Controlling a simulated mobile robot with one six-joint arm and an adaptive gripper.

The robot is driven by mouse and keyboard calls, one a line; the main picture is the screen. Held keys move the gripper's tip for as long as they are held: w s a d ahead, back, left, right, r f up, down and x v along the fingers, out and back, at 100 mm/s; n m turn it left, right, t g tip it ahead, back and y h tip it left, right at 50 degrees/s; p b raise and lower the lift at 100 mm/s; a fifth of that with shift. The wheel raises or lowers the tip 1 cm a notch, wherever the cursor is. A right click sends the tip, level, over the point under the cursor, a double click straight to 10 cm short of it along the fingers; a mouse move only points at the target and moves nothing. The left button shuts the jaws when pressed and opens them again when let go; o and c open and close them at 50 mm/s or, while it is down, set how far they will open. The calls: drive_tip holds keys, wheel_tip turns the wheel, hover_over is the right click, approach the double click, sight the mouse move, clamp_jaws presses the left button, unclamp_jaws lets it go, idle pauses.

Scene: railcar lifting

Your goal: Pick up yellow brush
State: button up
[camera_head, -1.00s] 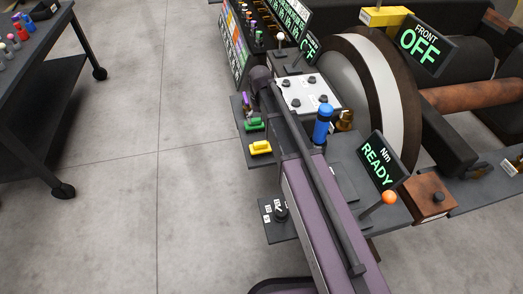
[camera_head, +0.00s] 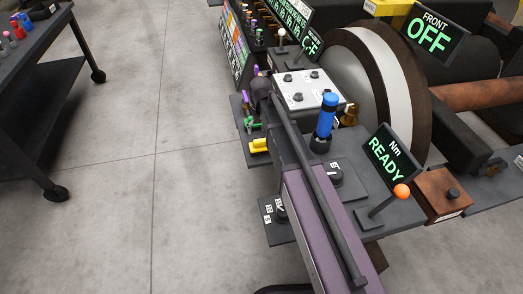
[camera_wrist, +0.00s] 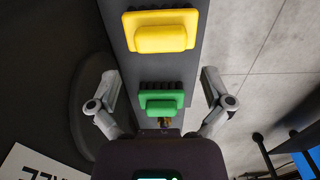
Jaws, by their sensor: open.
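The yellow brush (camera_head: 259,145) lies on a dark ledge beside the console, partly covered by my arm in the head view. The green brush (camera_wrist: 161,101) lies between the fingers in the picture, nearer the wrist than the yellow one. I cannot tell the gripper's height above it. In the head view the gripper is mostly hidden by my arm.
The green brush (camera_head: 253,123) is close to the yellow one on the ledge. A dark cart (camera_head: 40,130) stands at far left, with open floor between.

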sight(261, 140)
drive_tip(key=shift+f, duration=0.3)
wheel_tip(261, 140, down, 5)
drive_tip(key=b, duration=0.5)
drive_tip(key=shift+s, duration=0.1)
idle(0.8)
drive_tip(key=c, duration=1)
drive_tip(key=shift+r, duration=0.2)
wheel_tip(261, 140, up, 3)
drive_tip(key=p, duration=0.3)
drive_tip(key=shift+r, duration=0.2)
drive_tip(key=s+d+r+p, duration=0.1)
drive_tip(key=s+d, duration=0.2)
drive_tip(key=s, duration=1.2)
drive_tip(key=shift+s+r+p, duration=0.15)
drive_tip(key=shift+s+p, duration=0.2)
drive_tip(key=shift+p, duration=0.05)
drive_tip(key=shift+d, duration=0.1)
